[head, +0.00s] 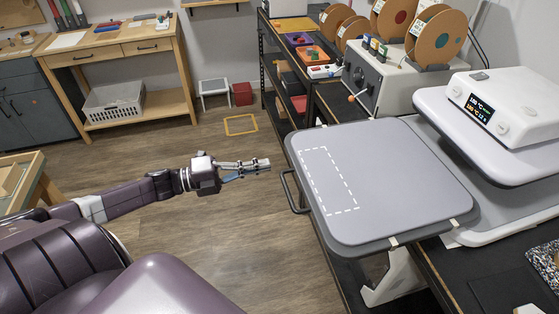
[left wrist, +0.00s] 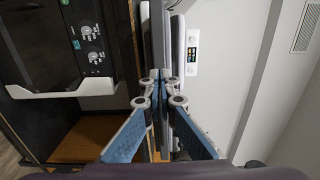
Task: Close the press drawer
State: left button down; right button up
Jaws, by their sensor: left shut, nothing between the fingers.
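The press drawer (head: 410,185) is a grey slab with a dashed white rectangle on top. In the head view it is pulled out to the left from under the press's white upper part (head: 510,110). Its dark bar handle (head: 291,192) is on its left edge. My left gripper (head: 268,164) is shut and empty, just left of the drawer's edge and a little beyond the handle. I cannot tell whether it touches the drawer. In the left wrist view its fingertips (left wrist: 158,75) are together in front of narrow edge-on strips. My right gripper is not in view.
The press stands on a dark bench (head: 490,285). A grey machine with brown spools (head: 437,38) is behind the drawer. A wooden workbench (head: 115,45) is at the back left. The floor left of the drawer is open, with a yellow outline (head: 241,124) on it.

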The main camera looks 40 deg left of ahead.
aim_at(290, 161)
pick_arm(q)
jog(key=p+x, duration=0.1)
jog(key=x, duration=0.3)
jog(key=shift+w+d+r, duration=0.1)
jog(key=shift+r, duration=0.05)
jog(key=shift+w+d, duration=0.35)
jog(key=shift+w, duration=0.05)
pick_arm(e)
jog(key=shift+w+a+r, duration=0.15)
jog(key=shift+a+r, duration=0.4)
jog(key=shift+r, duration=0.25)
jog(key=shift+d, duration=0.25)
pick_arm(q)
jog(key=shift+d, duration=0.1)
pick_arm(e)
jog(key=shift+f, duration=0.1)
